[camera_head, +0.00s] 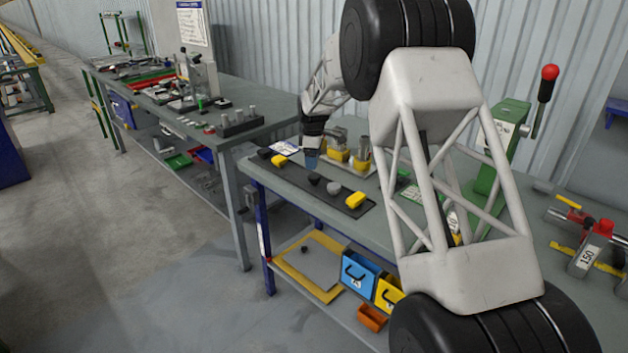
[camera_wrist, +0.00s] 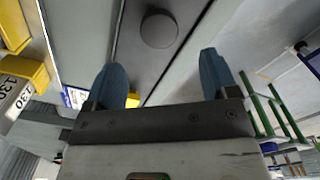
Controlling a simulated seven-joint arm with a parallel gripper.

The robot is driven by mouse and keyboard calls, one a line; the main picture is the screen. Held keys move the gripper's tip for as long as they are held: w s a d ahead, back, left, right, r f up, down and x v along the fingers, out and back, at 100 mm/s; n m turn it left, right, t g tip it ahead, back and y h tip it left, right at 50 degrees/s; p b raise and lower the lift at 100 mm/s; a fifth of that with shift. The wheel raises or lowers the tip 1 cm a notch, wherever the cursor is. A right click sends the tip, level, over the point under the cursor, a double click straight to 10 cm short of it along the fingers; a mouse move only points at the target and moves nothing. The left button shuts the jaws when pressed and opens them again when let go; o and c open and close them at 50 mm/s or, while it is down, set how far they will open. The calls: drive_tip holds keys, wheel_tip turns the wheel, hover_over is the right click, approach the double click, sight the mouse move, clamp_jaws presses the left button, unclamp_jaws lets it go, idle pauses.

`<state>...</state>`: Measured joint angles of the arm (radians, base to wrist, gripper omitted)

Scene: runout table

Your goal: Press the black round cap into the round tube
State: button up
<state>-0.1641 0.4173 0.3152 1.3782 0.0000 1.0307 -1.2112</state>
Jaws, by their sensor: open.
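The black round cap (camera_head: 314,179) lies on a dark strip (camera_head: 300,172) near the table's front edge. A dark round cap, apparently the same one, shows beyond my fingertips in the wrist view (camera_wrist: 159,29). My gripper (camera_head: 311,163) is just above and behind the cap in the head view. Its blue fingers (camera_wrist: 161,68) are apart, with nothing between them. Metal tubes stand in yellow holders behind the strip: one at the left (camera_head: 338,146) and a round-looking one (camera_head: 362,152) at the right. Their openings are too small to make out.
A grey round cap (camera_head: 334,188), a yellow cap (camera_head: 355,200), another yellow cap (camera_head: 279,160) and a black piece (camera_head: 264,152) share the strip. A green press (camera_head: 500,150) with a red-knobbed lever stands at the right. My arm hides part of the table.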

sight(314, 176)
drive_tip(key=shift+f, duration=1.3)
drive_tip(key=shift+d+f, duration=0.2)
drive_tip(key=shift+f, duration=2.4)
drive_tip(key=c, duration=1)
drive_tip(key=shift+r, duration=0.1)
